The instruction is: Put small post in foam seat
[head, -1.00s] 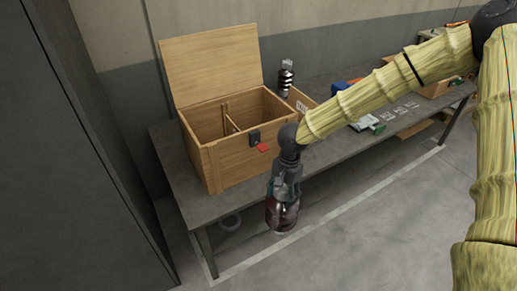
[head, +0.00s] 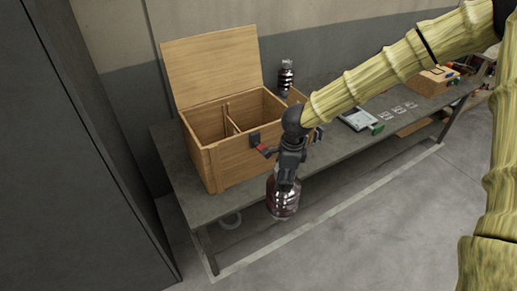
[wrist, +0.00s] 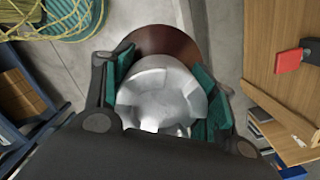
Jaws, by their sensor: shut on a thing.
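My gripper (head: 288,180) is shut on a small post (head: 284,199), a ribbed dark reddish-brown body with a metal top. It hangs in front of the table's front edge, below the level of the wooden box. In the wrist view the metal top of the post (wrist: 160,95) sits between the green-padded fingers, with a reddish-brown disc beyond it. An open wooden box (head: 212,160) with inner dividers and a raised lid stands on the table. A similar ribbed post (head: 286,76) stands behind the box. I cannot make out the foam seat inside the box.
The grey table (head: 345,155) runs along the wall. A red tag and dark latch (head: 256,143) are on the box front. Flat cards (head: 398,108) and a smaller wooden box (head: 432,80) lie farther right. A dark cabinet (head: 70,150) stands at the left. The floor in front is clear.

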